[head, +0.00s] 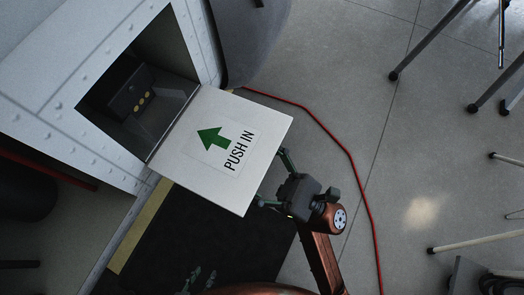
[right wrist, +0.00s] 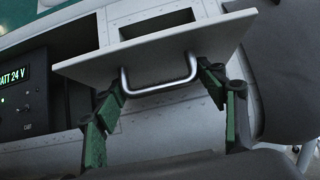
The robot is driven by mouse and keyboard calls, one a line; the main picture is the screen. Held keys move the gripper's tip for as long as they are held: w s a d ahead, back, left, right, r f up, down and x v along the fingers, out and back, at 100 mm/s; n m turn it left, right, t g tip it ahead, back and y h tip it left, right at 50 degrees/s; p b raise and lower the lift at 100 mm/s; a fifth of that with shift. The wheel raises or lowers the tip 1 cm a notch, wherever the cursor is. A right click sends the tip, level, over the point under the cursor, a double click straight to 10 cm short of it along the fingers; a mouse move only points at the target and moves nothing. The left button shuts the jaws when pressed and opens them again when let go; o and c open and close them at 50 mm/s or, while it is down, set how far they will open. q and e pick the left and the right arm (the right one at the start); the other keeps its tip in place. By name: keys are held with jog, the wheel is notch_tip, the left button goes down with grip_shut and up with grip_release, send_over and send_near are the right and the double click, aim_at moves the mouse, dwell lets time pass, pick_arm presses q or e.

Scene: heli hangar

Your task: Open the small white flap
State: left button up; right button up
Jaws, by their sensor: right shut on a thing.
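The small white flap (head: 237,115) stands swung out from its opening in the white riveted panel. Its face with a green arrow and "PUSH IN" shows in the head view. In the right wrist view the other face of the flap (right wrist: 222,40) carries a metal handle (right wrist: 160,86). My right gripper (head: 274,182) is at the flap's outer edge, its green fingers partly hidden under it. In the right wrist view the fingers are at both sides of the handle, shut on it. My left gripper (head: 194,280) shows only its green fingers, apart and empty, at the bottom edge.
The dark opening (head: 140,90) holds a black box with yellow round parts. A red cable (head: 350,155) runs over the floor. Stand legs (head: 430,42) are at the right. A lit display panel (right wrist: 20,77) is at left in the right wrist view.

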pick_arm(q)
jog(key=shift+f, duration=0.1)
pick_arm(e)
jog(key=shift+w+f, duration=0.1)
jog(key=shift+f, duration=0.1)
jog(key=o, duration=1.4)
jog(key=shift+a, duration=0.1)
pick_arm(q)
jog(key=shift+d+r, duration=0.2)
jog(key=shift+d, duration=0.05)
jog(key=shift+a, duration=0.1)
